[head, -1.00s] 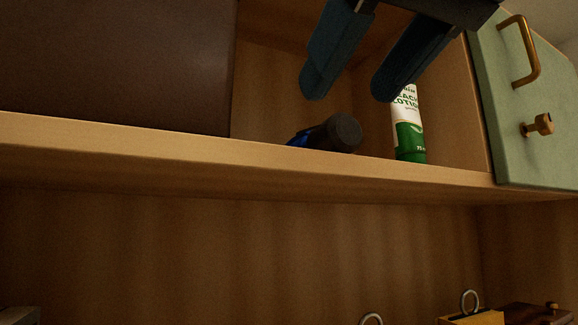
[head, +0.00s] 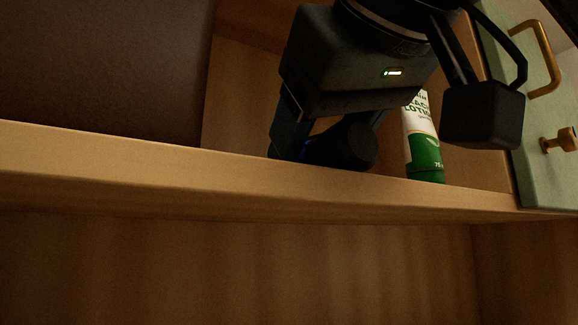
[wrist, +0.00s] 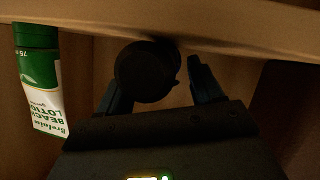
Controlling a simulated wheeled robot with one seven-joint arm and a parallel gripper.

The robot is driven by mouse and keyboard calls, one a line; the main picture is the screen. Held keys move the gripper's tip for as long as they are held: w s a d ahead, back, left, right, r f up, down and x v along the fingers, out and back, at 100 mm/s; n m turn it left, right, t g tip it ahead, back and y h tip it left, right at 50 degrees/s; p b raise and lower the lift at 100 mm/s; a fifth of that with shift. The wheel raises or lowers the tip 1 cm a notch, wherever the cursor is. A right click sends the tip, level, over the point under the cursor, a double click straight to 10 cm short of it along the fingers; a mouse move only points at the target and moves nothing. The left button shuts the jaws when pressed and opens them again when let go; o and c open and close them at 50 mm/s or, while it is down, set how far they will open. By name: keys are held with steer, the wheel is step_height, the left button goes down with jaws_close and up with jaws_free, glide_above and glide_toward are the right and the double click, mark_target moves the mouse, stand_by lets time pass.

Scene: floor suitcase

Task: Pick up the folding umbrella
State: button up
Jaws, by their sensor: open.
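The folding umbrella (head: 347,146) lies on the wooden shelf with its dark round end toward me. In the wrist view its round end (wrist: 145,70) sits between the two fingers, nearer the left one. My gripper (head: 325,143) is open and lowered over the umbrella, one finger on each side of it. In the wrist view the fingers (wrist: 162,88) reach up toward the shelf edge. Most of the umbrella's length is hidden behind its end and my gripper.
A green and white lotion tube (head: 423,140) stands close to the right of the umbrella. A dark brown box-like thing (head: 100,75) fills the shelf's left. A green door (head: 545,110) with brass handle is at right. The shelf's front edge (head: 150,165) runs just below the umbrella.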

steer(key=shift+w+a+f, duration=0.2)
steer(key=shift+w+f, duration=0.05)
steer(key=shift+w, duration=0.2)
steer(key=c, duration=1)
